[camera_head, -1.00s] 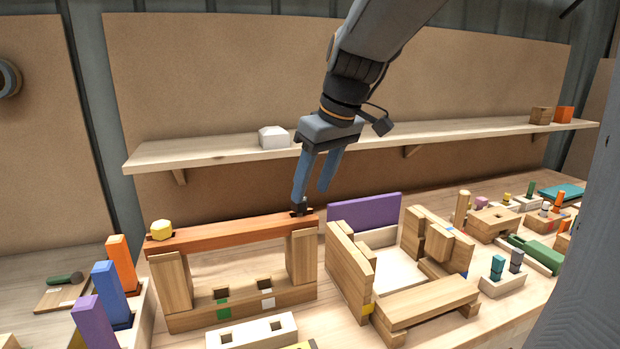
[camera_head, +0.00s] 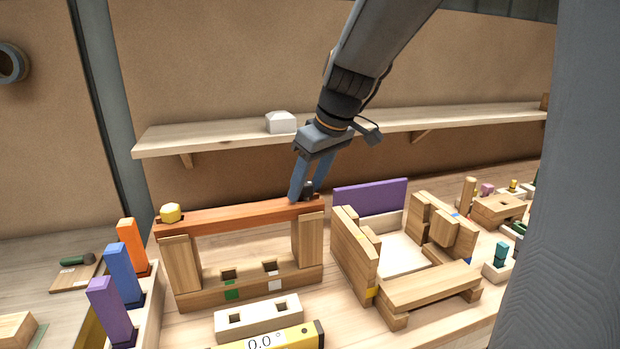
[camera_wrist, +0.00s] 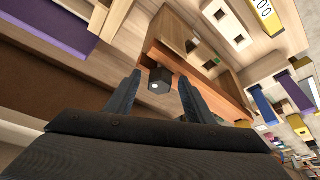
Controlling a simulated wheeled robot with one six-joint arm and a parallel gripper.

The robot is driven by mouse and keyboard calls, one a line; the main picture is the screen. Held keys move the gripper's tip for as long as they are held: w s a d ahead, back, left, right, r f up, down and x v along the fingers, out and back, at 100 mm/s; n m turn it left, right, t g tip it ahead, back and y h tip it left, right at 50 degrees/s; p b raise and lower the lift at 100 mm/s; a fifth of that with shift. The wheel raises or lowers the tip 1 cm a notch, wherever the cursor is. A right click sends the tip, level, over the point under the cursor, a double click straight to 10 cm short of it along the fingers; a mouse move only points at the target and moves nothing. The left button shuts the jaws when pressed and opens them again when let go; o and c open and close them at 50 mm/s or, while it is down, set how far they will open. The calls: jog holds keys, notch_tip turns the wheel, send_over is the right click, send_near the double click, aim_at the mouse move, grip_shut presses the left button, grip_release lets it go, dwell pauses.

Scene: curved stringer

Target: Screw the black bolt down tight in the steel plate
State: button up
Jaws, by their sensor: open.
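The black bolt (camera_head: 308,187) stands at the right end of the reddish-brown beam (camera_head: 240,214). In the wrist view, the bolt's dark faceted head (camera_wrist: 160,84) shows a pale spot on top. My gripper (camera_head: 304,193) reaches down from above to the beam's right end. Its blue-grey fingers are open. In the wrist view, the bolt lies between the fingertips (camera_wrist: 160,80), with a gap visible on each side. The bolt's lower part is hidden, and I cannot make out a steel plate under it.
A yellow hex piece (camera_head: 170,213) sits on the beam's left end. Wooden posts carry the beam. A purple panel (camera_head: 371,197) and wooden blocks stand close on the right. A shelf (camera_head: 200,138) with a white block (camera_head: 281,122) runs behind my gripper.

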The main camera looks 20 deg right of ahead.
grip_shut()
jog(key=m+p, duration=0.2)
jog(key=p, duration=0.1)
jog(key=shift+s+a+r+h, duration=0.1)
jog(key=shift+r+h, duration=0.05)
jog(key=shift+h, duration=0.25)
jog(key=m+h+p, duration=0.1)
jog(key=m+p, duration=0.2)
jog(key=shift+p, duration=0.35)
jog(key=shift+a+f+m+h+p, duration=0.1)
jog(key=shift+f+m+h+p, duration=0.35)
jog(key=shift+m, duration=1.05)
jog(key=shift+f+b, duration=0.1)
jog(key=shift+b, duration=0.3)
